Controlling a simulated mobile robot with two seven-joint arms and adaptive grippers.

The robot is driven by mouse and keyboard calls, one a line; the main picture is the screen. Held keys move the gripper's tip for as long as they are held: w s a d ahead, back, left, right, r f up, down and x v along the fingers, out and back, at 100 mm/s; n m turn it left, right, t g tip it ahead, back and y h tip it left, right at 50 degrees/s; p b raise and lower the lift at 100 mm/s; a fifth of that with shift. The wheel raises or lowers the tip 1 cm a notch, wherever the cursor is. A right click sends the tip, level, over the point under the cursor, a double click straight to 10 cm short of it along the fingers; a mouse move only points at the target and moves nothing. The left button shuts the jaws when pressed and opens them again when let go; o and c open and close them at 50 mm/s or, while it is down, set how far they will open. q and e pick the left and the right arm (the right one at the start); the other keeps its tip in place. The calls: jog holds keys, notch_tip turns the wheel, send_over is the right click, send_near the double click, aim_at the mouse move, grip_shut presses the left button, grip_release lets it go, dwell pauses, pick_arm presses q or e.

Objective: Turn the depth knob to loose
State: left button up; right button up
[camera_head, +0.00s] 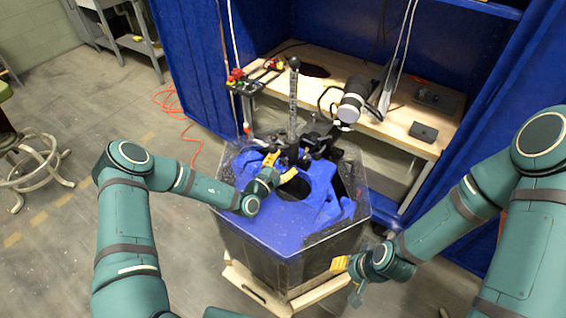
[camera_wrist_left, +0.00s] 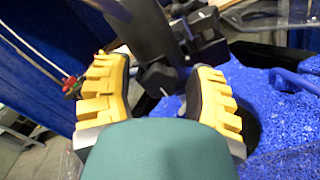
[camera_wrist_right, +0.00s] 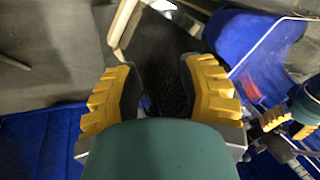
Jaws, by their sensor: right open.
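The black clamp hardware (camera_head: 300,153) sits at the back rim of the tank, at the foot of an upright metal rod (camera_head: 293,105). In the left wrist view a small black knob-like block (camera_wrist_left: 160,78) shows between and beyond my left fingertips; I cannot tell for sure that it is the depth knob. My left gripper (camera_head: 280,166) is open over the tank, its yellow fingers spread just in front of this hardware. Contact is not visible. My right gripper (camera_head: 347,279) is open and empty, low beside the tank's front right side, away from the hardware.
The tank (camera_head: 262,262) has a clear rim, a blue surface and a wooden base (camera_head: 305,298). Behind it is a wooden bench (camera_head: 395,125) with a grey cylindrical device (camera_head: 353,100) and a black box (camera_head: 423,132). Blue curtains surround the bench. Open floor lies left.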

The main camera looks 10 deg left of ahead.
pick_arm(q)
grip_shut()
